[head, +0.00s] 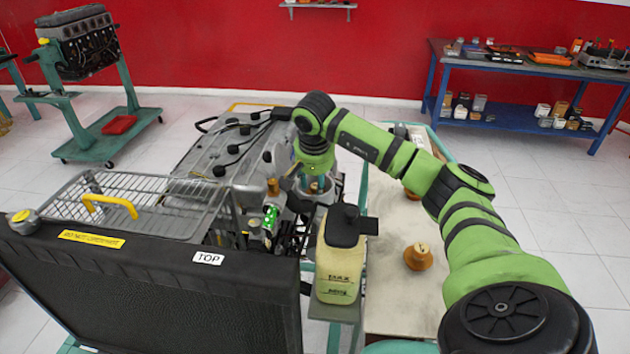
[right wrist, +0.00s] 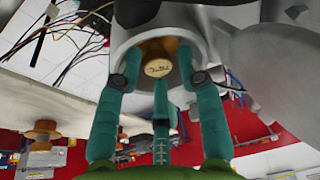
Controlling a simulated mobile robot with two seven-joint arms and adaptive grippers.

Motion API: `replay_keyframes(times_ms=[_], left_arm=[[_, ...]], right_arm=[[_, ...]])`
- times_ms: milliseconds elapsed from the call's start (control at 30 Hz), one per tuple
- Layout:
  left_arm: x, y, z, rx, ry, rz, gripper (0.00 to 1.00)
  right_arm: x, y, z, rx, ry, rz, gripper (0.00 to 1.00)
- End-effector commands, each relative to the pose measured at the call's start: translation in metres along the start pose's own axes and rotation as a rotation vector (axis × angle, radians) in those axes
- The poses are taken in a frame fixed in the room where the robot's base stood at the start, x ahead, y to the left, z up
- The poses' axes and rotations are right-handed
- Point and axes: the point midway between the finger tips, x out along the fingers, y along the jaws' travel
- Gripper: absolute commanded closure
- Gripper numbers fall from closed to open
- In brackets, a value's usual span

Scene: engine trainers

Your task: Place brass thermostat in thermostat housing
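The brass thermostat (right wrist: 158,58) shows in the right wrist view, its round end facing the camera, within the round mouth of the grey thermostat housing (right wrist: 123,40). How deep it sits cannot be told. My right gripper (right wrist: 158,78) has its teal fingers spread around the thermostat, with gaps visible at both sides. In the head view my right gripper (head: 316,180) points down at the housing (head: 323,194) on the engine; the thermostat is hidden there by the fingers. My left gripper is not in view.
A yellowish reservoir (head: 340,265) with a black cap stands close in front of the housing. The black radiator (head: 160,290) and wire rack (head: 130,200) are at the left. A brass-coloured part (head: 418,256) stands on the pale bench (head: 395,300), under my right arm.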

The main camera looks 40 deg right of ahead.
Motion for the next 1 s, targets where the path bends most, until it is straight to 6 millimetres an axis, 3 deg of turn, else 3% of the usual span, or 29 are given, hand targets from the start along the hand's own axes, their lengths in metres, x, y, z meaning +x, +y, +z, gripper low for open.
replay_keyframes(times_ms=[167, 300, 733, 1000], left_arm=[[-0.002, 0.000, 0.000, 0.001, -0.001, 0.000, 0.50], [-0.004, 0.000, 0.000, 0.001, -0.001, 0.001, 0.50], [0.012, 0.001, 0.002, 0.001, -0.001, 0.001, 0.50], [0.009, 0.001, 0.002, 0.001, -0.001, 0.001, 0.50]], right_arm=[[-0.004, 0.000, -0.001, 0.000, 0.000, 0.000, 0.62], [-0.018, -0.001, -0.004, 0.000, 0.003, -0.004, 0.62], [-0.111, -0.001, -0.005, 0.000, 0.004, -0.003, 0.62], [-0.132, 0.000, -0.004, 0.000, 0.001, 0.000, 0.62]])
